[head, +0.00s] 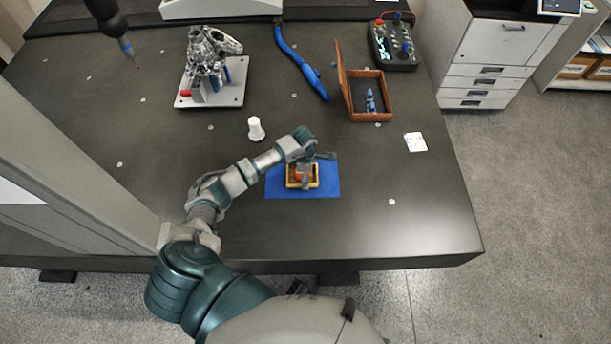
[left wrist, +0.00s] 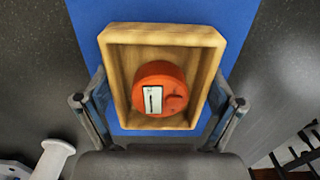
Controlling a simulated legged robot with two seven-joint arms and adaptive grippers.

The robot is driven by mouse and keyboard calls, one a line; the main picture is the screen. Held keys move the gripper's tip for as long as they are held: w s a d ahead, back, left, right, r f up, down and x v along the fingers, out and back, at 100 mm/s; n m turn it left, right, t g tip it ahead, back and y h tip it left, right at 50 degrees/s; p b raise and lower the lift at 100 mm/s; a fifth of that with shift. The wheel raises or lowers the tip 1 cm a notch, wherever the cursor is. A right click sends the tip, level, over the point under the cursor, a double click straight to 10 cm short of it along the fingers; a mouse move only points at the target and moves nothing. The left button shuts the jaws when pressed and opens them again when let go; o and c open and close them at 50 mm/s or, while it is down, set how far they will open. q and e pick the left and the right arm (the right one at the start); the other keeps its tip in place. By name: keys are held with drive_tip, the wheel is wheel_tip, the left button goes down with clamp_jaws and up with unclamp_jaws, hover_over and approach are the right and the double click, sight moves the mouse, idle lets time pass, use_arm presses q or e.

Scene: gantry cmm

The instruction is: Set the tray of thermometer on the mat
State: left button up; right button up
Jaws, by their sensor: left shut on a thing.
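A small wooden tray (left wrist: 112,50) holds a round orange thermometer (left wrist: 160,82) with a white label or display on its face. In the head view the tray (head: 316,183) is over the blue mat (head: 329,188), with the orange thermometer (head: 297,173) partly hidden by my gripper. The blue mat also shows around the tray in the left wrist view (left wrist: 85,20). My left gripper (head: 302,180) points down with its fingers on two opposite sides of the tray. I cannot tell whether the tray touches the mat. My right gripper is not in view.
A metal part on a plate (head: 212,80) stands back left. The table right of the mat is clear.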

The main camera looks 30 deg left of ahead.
use_arm(q)
drive_tip(key=shift+a, duration=0.1)
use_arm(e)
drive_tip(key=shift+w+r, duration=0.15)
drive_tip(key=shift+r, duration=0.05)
use_arm(q)
drive_tip(key=shift+f, duration=0.1)
drive_tip(key=o, duration=0.8)
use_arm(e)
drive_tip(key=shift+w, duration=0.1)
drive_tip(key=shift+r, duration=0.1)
use_arm(q)
wheel_tip(320, 180, up, 11)
drive_tip(key=shift+r+p, duration=0.15)
drive_tip(key=shift+p, duration=0.15)
drive_tip(key=shift+r, duration=0.4)
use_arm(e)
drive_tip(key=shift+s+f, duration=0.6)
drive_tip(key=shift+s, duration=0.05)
